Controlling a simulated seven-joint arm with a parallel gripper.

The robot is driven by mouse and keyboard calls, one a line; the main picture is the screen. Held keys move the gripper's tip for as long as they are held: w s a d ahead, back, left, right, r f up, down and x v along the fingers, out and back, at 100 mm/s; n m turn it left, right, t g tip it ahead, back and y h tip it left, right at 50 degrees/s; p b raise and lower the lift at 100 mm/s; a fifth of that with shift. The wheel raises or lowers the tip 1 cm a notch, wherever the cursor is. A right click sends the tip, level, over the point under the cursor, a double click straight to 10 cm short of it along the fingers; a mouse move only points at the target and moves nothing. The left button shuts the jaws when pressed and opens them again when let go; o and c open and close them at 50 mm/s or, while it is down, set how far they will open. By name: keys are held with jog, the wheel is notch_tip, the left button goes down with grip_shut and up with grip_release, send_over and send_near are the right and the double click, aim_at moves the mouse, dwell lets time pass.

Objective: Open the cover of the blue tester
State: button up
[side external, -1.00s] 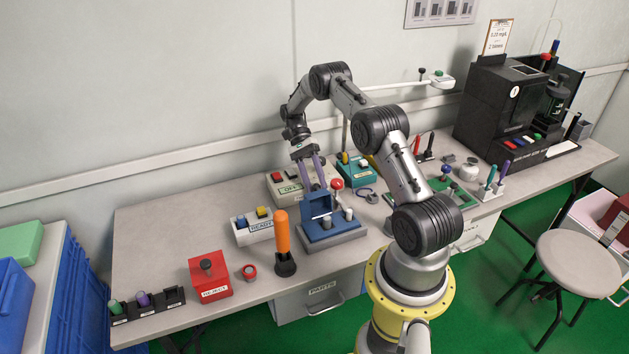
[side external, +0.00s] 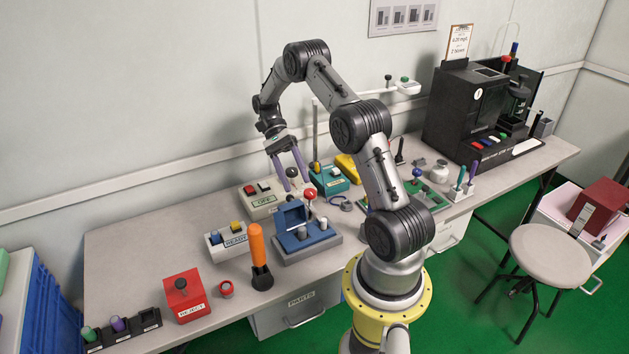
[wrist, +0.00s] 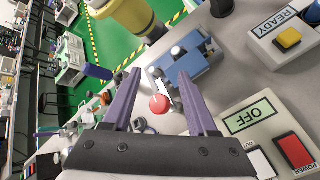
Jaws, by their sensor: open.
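The blue tester (side external: 318,240) stands near the middle of the bench. An upright blue panel (side external: 292,214) rises at its left back, with light round posts on the base. A red ball knob (side external: 310,193) stands at its back edge. My gripper (side external: 298,186) is open and empty, behind and above the tester, with its purple fingers pointing down near the knob. In the wrist view the tester (wrist: 208,64) lies past the fingertips, and the red knob (wrist: 159,104) shows between the open fingers (wrist: 160,76). I cannot tell whether the knob belongs to the cover.
A teal box (side external: 328,180) and a green board (side external: 425,197) lie to the right. Bare bench shows at left.

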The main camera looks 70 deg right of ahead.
jog(key=s+a+r, duration=0.5)
jog(key=s+a, duration=0.1)
jog(key=s, duration=0.1)
jog(key=shift+s+a, duration=0.25)
jog(key=shift+s, duration=0.05)
jog(key=shift+w, duration=0.1)
jog(key=w+a+r+n+t+h, duration=0.2)
jog(key=a+r+n+h, duration=0.25)
jog(key=a+r, duration=0.45)
jog(key=s+a+r+n+t+h, duration=0.3)
jog(key=a+n+t, duration=0.4)
jog(key=n+t, duration=0.4)
jog(key=shift+s+a+r+n, duration=0.4)
jog(key=shift+s+r+n, duration=0.3)
jog(key=shift+s+n, duration=0.5)
